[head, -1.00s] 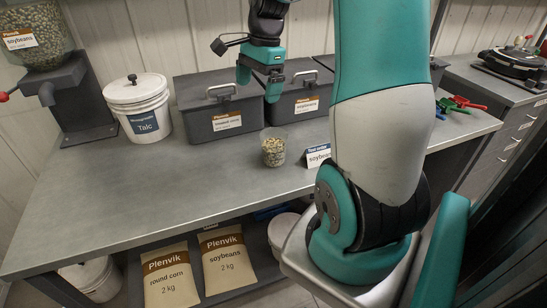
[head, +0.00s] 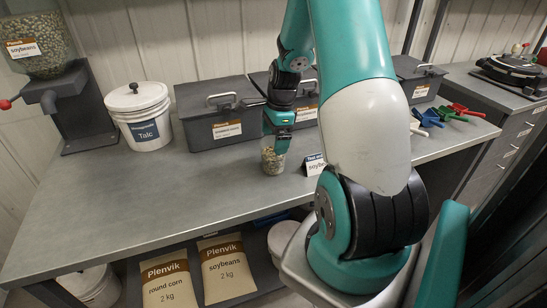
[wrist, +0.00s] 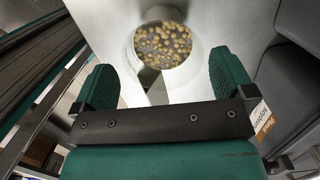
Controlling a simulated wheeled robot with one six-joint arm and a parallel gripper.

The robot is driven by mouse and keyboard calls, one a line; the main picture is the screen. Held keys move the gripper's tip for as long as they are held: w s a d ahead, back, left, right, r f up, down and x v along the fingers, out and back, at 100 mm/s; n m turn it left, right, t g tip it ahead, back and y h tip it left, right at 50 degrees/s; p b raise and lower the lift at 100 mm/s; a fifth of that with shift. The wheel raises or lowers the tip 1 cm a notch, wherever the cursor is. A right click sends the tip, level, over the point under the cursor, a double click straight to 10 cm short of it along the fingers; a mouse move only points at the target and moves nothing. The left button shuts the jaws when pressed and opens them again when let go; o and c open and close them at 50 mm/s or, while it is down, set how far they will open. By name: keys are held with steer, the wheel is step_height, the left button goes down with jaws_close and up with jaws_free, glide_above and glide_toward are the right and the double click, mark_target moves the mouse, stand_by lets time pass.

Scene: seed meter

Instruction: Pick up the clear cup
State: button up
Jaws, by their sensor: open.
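The clear cup (head: 272,161) stands upright on the grey workbench and holds pale beans or seeds. In the wrist view the cup (wrist: 164,45) shows from above, round and part filled, ahead of and between my fingertips. My gripper (head: 277,145) is at the cup's top in the head view, pointing down, and hides part of its rim. In the wrist view my gripper (wrist: 168,85) is open, with one green finger on each side and nothing between the pads. I cannot tell whether a finger touches the cup.
A small sign (head: 314,164) stands just right of the cup. Dark lidded bins (head: 215,112) line the back, with a white Talc bucket (head: 139,115) and a seed hopper (head: 38,45) at left. Coloured scoops (head: 440,113) lie at right. The bench's front left (head: 150,205) is clear.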

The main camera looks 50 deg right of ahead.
mark_target(272, 149)
steer(key=f, duration=0.2)
steer(key=f+p, duration=0.1)
steer(key=f, duration=0.1)
steer(key=shift+w+a+f, duration=0.15)
steer(key=shift+w+f, duration=0.05)
steer(key=shift+f, duration=0.2)
steer(key=c, duration=0.8)
steer(key=shift+r, duration=0.1)
steer(key=shift+c, duration=0.2)
